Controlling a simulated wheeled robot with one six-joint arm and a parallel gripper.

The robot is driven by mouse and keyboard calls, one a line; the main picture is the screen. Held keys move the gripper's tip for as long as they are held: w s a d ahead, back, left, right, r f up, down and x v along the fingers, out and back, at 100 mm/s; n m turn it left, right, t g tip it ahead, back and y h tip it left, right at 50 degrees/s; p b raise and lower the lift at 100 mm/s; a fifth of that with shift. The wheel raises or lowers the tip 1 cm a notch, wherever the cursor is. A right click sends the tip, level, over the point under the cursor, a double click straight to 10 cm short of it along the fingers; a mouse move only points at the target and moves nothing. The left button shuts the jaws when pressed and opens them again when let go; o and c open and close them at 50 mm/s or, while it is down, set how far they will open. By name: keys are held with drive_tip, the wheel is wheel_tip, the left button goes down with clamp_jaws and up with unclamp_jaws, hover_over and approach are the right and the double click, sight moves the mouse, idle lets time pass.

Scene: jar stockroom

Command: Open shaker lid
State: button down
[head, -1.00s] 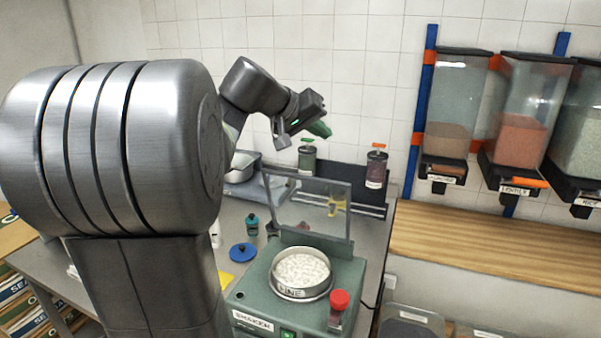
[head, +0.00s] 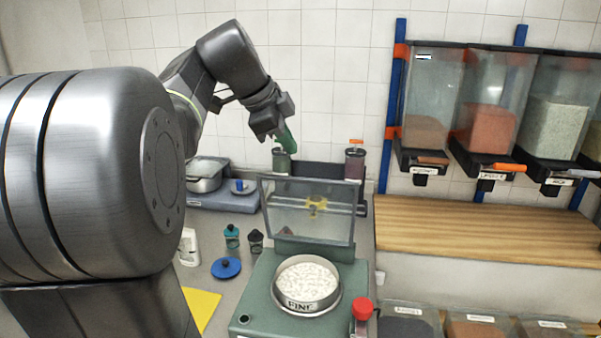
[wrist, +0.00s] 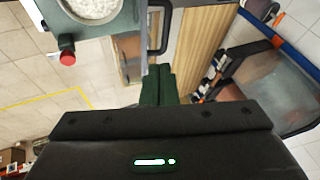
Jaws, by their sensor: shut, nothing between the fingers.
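The shaker (head: 257,299) is a green machine on the bench in the head view. A round metal sieve (head: 308,304) labelled FINE sits on it, filled with white grains. The shaker's clear, grey-framed lid (head: 310,207) stands raised and tilted up at the back of the machine. My gripper (head: 287,139) is above and behind the lid, apart from it, with its green fingers together and empty. In the wrist view the closed green fingers (wrist: 159,85) show, with the grain-filled sieve (wrist: 92,8) at the upper left.
A red knob (head: 362,309) stands at the shaker's front right. A blue lid (head: 226,267), small bottles (head: 232,236) and a scale with a metal pan (head: 205,183) are on the left. Hoppers (head: 487,110) hang above a wooden shelf (head: 470,227) on the right.

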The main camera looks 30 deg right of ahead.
drive_tip(key=p, duration=0.2)
hover_over(307, 202)
drive_tip(key=f, duration=0.8)
drive_tip(key=shift+w+d+f, duration=0.3)
drive_tip(key=shift+w+d, duration=0.05)
drive_tip(key=shift+w, duration=0.05)
drive_tip(key=w+d, duration=0.2)
drive_tip(key=w, duration=0.1)
drive_tip(key=shift+w+d+r+b, duration=0.15)
drive_tip(key=shift+w+d+b, duration=0.1)
drive_tip(key=shift+d+b, duration=0.15)
